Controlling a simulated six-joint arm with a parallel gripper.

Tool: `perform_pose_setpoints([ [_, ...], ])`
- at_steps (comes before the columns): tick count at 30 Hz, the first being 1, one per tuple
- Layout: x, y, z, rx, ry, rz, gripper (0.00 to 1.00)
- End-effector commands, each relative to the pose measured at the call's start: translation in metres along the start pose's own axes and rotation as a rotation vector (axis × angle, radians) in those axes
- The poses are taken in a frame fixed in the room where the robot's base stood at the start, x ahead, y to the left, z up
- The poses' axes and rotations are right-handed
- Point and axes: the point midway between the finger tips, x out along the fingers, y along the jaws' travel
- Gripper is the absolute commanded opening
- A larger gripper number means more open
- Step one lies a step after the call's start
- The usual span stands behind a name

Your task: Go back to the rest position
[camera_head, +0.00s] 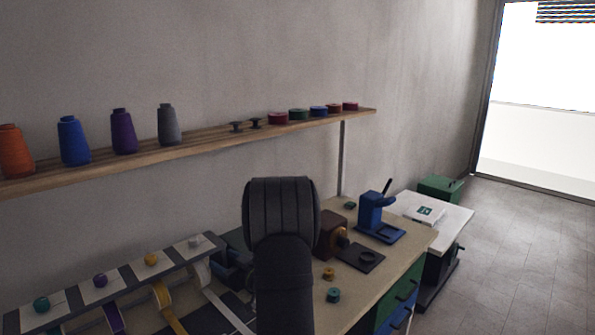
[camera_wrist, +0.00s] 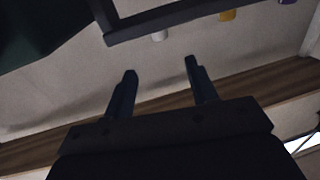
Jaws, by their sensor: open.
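My gripper (camera_wrist: 160,72) shows in the wrist view with its two dark fingers apart and nothing between them. Beyond the fingers are a pale wall and the underside of a wooden shelf (camera_wrist: 160,102). In the head view my dark arm rises in the middle, in front of the workbench, and hides part of it.
A wall shelf (camera_head: 190,148) holds several thread cones and small round tins. The workbench (camera_head: 395,262) bears a blue press (camera_head: 371,212), a brown device (camera_head: 331,236), and a ribbon rack (camera_head: 125,283) at left. A white-topped table (camera_head: 452,222) stands at right. Open floor lies beyond it.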

Motion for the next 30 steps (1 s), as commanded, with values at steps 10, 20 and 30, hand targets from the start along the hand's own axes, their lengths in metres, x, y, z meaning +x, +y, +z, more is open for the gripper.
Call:
perform_pose_setpoints([
  [10,0.072,0.0,0.0,-0.001,0.001,-0.001,0.53],
  [20,0.138,0.0,0.0,0.0,0.001,-0.001,0.53],
  [30,0.147,-0.003,-0.001,0.001,-0.001,0.133,0.53],
])
